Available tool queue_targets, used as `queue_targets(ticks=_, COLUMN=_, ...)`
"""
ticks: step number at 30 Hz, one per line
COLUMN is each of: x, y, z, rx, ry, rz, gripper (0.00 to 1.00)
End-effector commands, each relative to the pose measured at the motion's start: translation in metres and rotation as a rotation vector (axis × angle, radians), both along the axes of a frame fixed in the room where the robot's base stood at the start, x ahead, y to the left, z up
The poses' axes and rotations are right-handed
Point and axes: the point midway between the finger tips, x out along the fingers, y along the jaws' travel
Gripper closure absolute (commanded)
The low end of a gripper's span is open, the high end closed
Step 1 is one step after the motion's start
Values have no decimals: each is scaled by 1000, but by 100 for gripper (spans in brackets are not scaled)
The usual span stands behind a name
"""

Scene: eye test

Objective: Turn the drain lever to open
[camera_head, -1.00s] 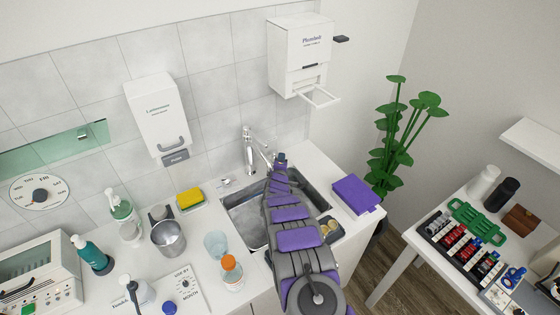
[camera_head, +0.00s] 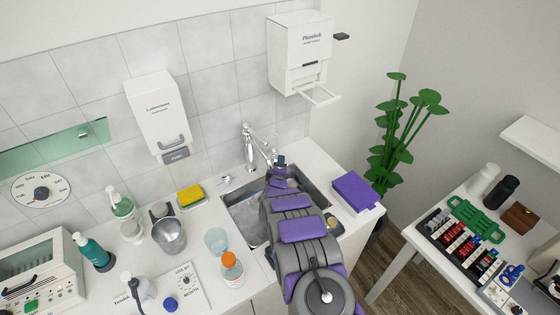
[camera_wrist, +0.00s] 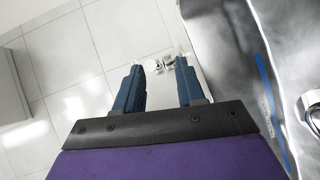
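The drain lever seems to be the small chrome fitting (camera_head: 226,179) on the counter at the sink's left back corner, below the wall tiles. In the wrist view a small chrome fitting (camera_wrist: 168,63) shows between and beyond my fingertips; its exact setting is too small to tell. My gripper (camera_head: 279,161) is above the sink, right of the lever and near the faucet. In the wrist view my gripper (camera_wrist: 161,70) has its two blue fingers apart with nothing held. The sink (camera_head: 236,207) is partly hidden by my arm.
The chrome faucet (camera_head: 249,150) stands behind the sink, close to my gripper. A yellow sponge (camera_head: 190,197) lies left of the lever. A clear cup (camera_head: 215,240) and an orange-capped bottle (camera_head: 231,270) stand left of my arm.

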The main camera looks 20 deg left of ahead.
Motion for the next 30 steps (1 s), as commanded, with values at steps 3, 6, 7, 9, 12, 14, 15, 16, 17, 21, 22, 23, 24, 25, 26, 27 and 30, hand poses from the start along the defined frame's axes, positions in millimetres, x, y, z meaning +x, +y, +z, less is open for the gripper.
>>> queue_targets(ticks=3, x=-15, y=-5, z=-1, rx=-4, ry=6, rz=1, gripper=61)
queue_targets(ticks=6, x=-28, y=-8, z=-1, rx=-3, ry=5, rz=2, gripper=61)
queue_targets(ticks=7, x=-32, y=-9, z=-1, rx=-3, ry=6, rz=3, gripper=61)
queue_targets(ticks=9, x=-41, y=-11, z=1, rx=-2, ry=3, rz=3, gripper=61)
queue_targets(ticks=12, x=-55, y=-16, z=-1, rx=-3, ry=6, rz=2, gripper=61)
queue_targets(ticks=14, x=-63, y=-18, z=0, rx=-3, ry=5, rz=3, gripper=61)
queue_targets(ticks=15, x=-69, y=-20, z=0, rx=-4, ry=4, rz=3, gripper=61)
queue_targets(ticks=16, x=-73, y=-21, z=-1, rx=-4, ry=4, rz=2, gripper=61)
queue_targets(ticks=17, x=-77, y=-23, z=-1, rx=-4, ry=5, rz=2, gripper=61)
queue_targets(ticks=21, x=-91, y=-26, z=0, rx=-2, ry=3, rz=3, gripper=61)
queue_targets(ticks=22, x=-94, y=-27, z=0, rx=-2, ry=2, rz=3, gripper=61)
queue_targets(ticks=23, x=-96, y=-28, z=0, rx=-1, ry=2, rz=2, gripper=61)
queue_targets(ticks=24, x=-98, y=-29, z=0, rx=-1, ry=2, rz=2, gripper=61)
queue_targets(ticks=25, x=-99, y=-29, z=0, rx=-1, ry=3, rz=1, gripper=61)
queue_targets(ticks=26, x=-100, y=-30, z=-1, rx=-1, ry=2, rz=1, gripper=61)
queue_targets(ticks=27, x=-101, y=-30, z=-1, rx=-1, ry=2, rz=1, gripper=61)
queue_targets(ticks=30, x=-102, y=-31, z=-1, rx=-1, ry=2, rz=1, gripper=61)
